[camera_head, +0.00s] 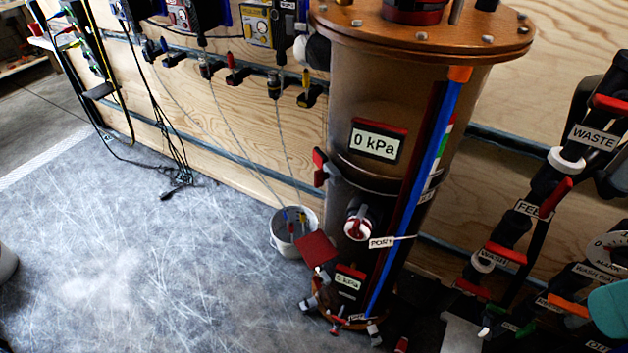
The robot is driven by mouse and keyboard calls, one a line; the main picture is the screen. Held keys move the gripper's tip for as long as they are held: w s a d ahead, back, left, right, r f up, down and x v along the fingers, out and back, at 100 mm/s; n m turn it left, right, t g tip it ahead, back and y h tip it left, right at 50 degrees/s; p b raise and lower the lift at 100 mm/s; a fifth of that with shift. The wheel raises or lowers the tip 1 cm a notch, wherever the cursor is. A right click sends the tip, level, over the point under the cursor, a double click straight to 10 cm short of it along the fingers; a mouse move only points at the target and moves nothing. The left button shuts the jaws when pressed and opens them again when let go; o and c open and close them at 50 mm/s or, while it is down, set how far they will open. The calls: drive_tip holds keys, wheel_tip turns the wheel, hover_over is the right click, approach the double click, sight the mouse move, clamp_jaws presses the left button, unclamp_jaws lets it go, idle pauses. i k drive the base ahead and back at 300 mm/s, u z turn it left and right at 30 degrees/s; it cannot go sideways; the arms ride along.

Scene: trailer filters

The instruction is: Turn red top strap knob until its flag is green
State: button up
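A tall brown cylindrical vessel (365,100) stands right of centre. A dark strap (365,180) runs around its middle, with a red knob (320,168) sticking out at its left side. I cannot tell for sure that this is the top strap knob, and I see no clear green flag beside it. A flat red square plate (317,249) sits lower at the vessel's left side, near the base. A narrow strip with green, white and red parts (444,140) shows at the vessel's right side, partly hidden by the tubes. My gripper is not in view.
A display reading 0 kPa (376,140) is on the vessel front, above a port valve (358,221). A blue tube (417,190) runs down the front. A white bucket (292,234) stands left. Labelled valves (530,208) crowd the right. The left floor (130,260) is mostly clear.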

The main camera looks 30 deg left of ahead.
sight(320, 175)
drive_tip(key=z, duration=2.45)
drive_tip(key=k, duration=2.35)
drive_tip(key=u, duration=3)
drive_tip(key=i, duration=0.25)
drive_tip(key=z, duration=0.1)
